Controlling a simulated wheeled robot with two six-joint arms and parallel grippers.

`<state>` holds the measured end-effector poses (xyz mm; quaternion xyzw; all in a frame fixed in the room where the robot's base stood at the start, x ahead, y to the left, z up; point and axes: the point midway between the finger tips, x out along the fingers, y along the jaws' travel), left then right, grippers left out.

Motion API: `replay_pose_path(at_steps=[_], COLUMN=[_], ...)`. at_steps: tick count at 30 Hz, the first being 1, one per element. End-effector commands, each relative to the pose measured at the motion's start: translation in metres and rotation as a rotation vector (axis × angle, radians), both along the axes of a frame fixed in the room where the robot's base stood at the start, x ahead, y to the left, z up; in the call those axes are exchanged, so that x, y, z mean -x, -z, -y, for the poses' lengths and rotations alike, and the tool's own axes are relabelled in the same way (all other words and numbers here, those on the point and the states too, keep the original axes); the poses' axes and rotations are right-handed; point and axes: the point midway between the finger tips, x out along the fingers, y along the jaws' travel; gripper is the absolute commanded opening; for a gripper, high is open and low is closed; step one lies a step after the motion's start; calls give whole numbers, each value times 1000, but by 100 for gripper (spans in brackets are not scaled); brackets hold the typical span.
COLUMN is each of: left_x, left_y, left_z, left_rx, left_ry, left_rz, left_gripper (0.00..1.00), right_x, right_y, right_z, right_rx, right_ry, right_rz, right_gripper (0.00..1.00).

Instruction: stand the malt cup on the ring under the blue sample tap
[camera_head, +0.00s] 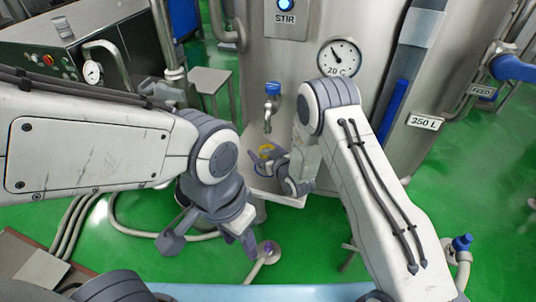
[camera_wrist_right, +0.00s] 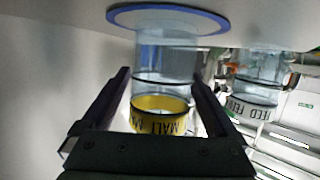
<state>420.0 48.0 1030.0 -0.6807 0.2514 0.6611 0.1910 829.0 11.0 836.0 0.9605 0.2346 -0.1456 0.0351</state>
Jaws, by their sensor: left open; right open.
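The malt cup (camera_wrist_right: 160,105) is clear with a yellow band. In the right wrist view, which looks upside down, its base end meets the blue ring (camera_wrist_right: 207,19), and it looks upright near the ring's middle. In the head view, the cup's yellow part (camera_head: 267,149) shows below the spout of the blue sample tap (camera_head: 273,89). My right gripper (camera_head: 272,162) is open, with its fingers on either side of the cup; contact cannot be told. My left gripper (camera_head: 212,243) is open and empty above the floor, away from the cup.
A second clear cup with a white band (camera_wrist_right: 252,108) is beside the malt cup in the wrist view. The pale shelf (camera_head: 287,199) projects from the steel tank (camera_head: 290,60). Hoses (camera_head: 130,229) lie on the green floor at the left.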

Motion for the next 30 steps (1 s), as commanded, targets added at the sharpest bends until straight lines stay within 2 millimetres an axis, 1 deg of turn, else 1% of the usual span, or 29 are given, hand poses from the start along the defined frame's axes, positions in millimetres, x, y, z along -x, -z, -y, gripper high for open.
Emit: replay_pose_path(at_steps=[1,5,15,18,21,25,28,30], left_x=[0,0,0,0,0,0,0,0], left_y=[-3,2,11,13,14,14,14,14], left_z=[0,0,0,0,0,0,0,0], left_rx=[0,0,0,0,0,0,0,0], left_ry=[0,0,0,0,0,0,0,0], left_rz=[0,0,0,0,0,0,0,0], left_gripper=[50,50,50,50,50,50,50,50], right_x=[2,17,77,89,97,101,103,108], right_y=[-3,-6,-27,-31,-34,-40,-49,-57], right_z=[1,10,40,47,51,49,39,31], right_rx=[0,0,1,0,0,18,68,122], right_ry=[0,2,2,1,1,-8,-23,-37], right_rz=[-1,-3,-3,-1,-2,-17,-72,-136], right_gripper=[93,93,93,93,93,93,93,93])
